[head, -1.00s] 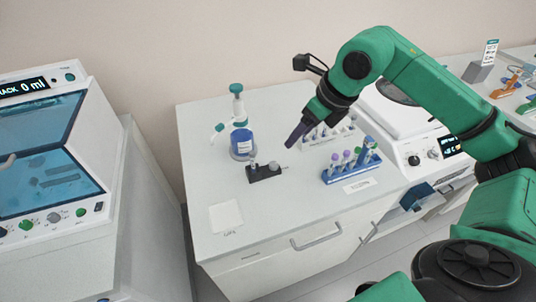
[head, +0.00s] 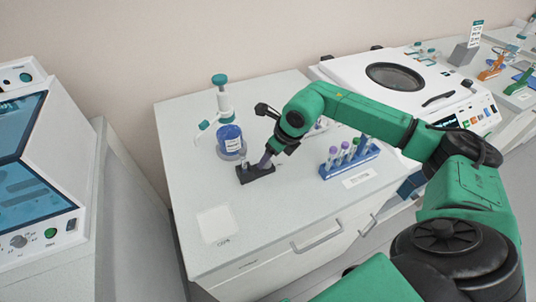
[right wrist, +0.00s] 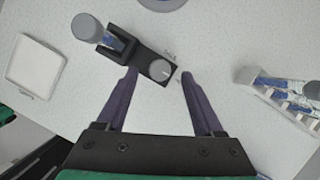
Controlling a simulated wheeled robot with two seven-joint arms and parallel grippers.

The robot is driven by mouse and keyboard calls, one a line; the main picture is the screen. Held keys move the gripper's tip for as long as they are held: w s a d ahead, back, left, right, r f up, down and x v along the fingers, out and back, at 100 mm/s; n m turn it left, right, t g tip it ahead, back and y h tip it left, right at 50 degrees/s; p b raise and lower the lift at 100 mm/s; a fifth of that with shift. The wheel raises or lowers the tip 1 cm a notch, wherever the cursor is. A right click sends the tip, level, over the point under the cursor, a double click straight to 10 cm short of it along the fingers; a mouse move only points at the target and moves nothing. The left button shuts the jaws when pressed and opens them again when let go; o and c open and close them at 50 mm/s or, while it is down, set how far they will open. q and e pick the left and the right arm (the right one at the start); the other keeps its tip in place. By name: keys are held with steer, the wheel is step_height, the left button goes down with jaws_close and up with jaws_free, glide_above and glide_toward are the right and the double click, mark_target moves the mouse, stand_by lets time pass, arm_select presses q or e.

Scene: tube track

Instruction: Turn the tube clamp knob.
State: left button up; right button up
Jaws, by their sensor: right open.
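The tube clamp (head: 255,176) is a small black block on the white bench. In the right wrist view the clamp (right wrist: 128,46) has a round grey knob (right wrist: 160,71) with a pale mark at its right end. A tube with a grey cap (right wrist: 87,27) sits at its other end. My right gripper (right wrist: 158,74) is open and empty, its two purple fingertips on either side of the knob. I cannot tell whether they touch it. In the head view my right gripper (head: 265,160) is at the clamp's right end and hides the knob. My left gripper is out of view.
A blue bottle (head: 231,138) with a teal-topped dispenser stands just behind the clamp. A blue rack (head: 350,164) of purple-capped tubes is to the right. A white square pad (head: 215,222) lies at the front left. A centrifuge-like machine (head: 400,84) stands farther right.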

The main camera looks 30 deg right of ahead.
steer(key=shift+x, duration=1.1)
steer(key=shift+c, duration=0.3)
jaws_close()
